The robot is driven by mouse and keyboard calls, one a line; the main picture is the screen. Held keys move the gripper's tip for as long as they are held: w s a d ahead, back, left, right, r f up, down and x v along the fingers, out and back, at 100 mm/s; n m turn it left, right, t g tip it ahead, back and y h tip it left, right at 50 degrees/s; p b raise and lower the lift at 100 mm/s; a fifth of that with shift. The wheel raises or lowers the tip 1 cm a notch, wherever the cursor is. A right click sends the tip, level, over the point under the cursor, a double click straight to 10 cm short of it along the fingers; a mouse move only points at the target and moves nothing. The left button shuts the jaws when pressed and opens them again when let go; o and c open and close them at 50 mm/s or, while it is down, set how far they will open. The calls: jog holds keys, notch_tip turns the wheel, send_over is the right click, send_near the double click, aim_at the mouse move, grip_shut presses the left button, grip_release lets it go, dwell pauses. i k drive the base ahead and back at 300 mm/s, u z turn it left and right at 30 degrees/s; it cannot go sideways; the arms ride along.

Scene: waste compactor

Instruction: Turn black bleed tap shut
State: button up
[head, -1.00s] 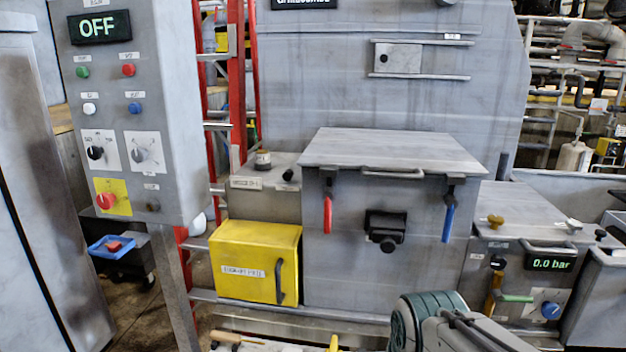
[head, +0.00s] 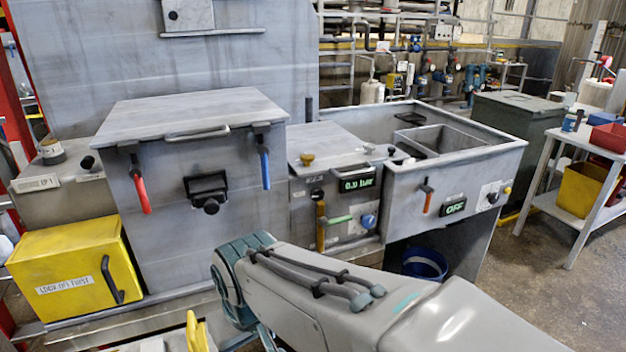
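The black round tap or knob (head: 317,194) that best fits the bleed tap sits on the front of the grey hydraulic unit (head: 300,222). It is left of the green-lit pressure display (head: 357,184) and above a yellow-orange handle (head: 321,225). It is small, so I cannot tell its turn position. The display digits are blurred. My arm crosses the lower middle of the head view, in front of and below the unit. My gripper is not visible, and nothing is seen touching the tap.
A green lever (head: 340,220) and blue knob (head: 368,221) are close by. The large grey box (head: 165,235) with red and blue handles stands left. A yellow box (head: 75,270) is further left. A blue bucket (head: 425,264) is under the right unit. Open floor lies right.

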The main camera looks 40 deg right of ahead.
aim_at(317, 194)
jog(key=z, duration=0.35)
jog(key=k, duration=0.8)
jog(key=u, duration=0.55)
jog(key=i, duration=0.45)
jog(key=z, duration=1.25)
